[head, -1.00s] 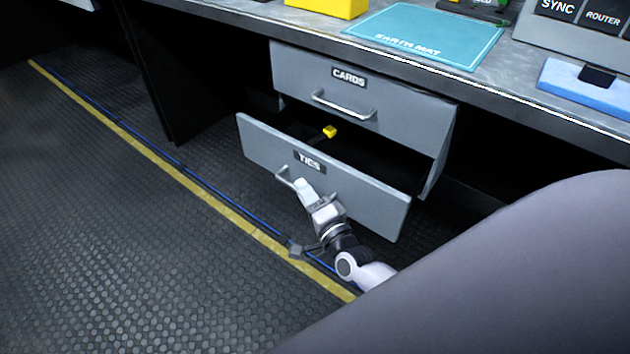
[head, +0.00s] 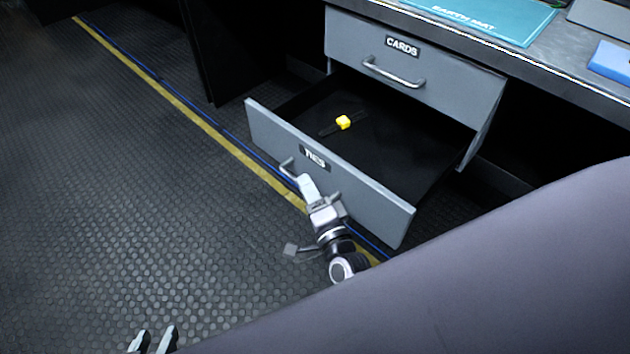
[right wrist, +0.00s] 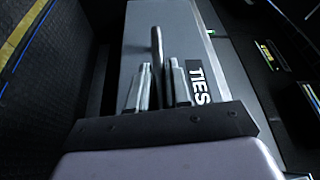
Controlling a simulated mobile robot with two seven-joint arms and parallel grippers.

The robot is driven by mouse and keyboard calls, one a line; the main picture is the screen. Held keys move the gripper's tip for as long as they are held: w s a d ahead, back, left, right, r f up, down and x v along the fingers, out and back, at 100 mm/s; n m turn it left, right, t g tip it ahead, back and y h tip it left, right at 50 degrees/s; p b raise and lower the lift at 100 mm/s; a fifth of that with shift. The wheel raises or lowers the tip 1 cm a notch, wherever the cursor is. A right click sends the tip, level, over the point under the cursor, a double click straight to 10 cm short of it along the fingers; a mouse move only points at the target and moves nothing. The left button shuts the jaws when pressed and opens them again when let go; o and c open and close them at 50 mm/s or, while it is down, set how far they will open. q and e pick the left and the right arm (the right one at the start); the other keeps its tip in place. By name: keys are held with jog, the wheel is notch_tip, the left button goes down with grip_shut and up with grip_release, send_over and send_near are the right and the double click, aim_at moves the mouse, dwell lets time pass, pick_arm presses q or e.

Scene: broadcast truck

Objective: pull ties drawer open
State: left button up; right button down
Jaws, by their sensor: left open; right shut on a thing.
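The ties drawer (head: 370,197) is a grey drawer below the cards drawer, pulled well out, with its dark inside showing. A yellow item (head: 344,122) lies in it with dark strips around it. My right gripper (head: 303,180) is shut on the drawer's bar handle (head: 287,168). In the right wrist view, the gripper's fingers (right wrist: 160,85) stand on both sides of the handle (right wrist: 157,45), beside the TIES label (right wrist: 197,82). My left gripper (head: 153,338) is open and empty over the floor at the bottom left, with only its fingertips showing.
The closed cards drawer (head: 415,75) is directly above, under the worktop (head: 560,62) with a teal mat (head: 490,15). A yellow floor line (head: 200,118) and blue cable run past the drawer front. The floor at left is clear. My own arm covers the lower right.

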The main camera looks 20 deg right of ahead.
pick_arm(q)
jog(key=shift+s+a+f, duration=0.1)
jog(key=shift+f, duration=0.05)
pick_arm(e)
jog(key=shift+s+a, duration=0.2)
jog(key=shift+a, duration=0.15)
jog(key=c, duration=1.2)
grip_release()
jog(key=shift+o, duration=0.3)
pick_arm(q)
jog(key=shift+a, duration=0.1)
pick_arm(e)
jog(key=shift+s, duration=0.1)
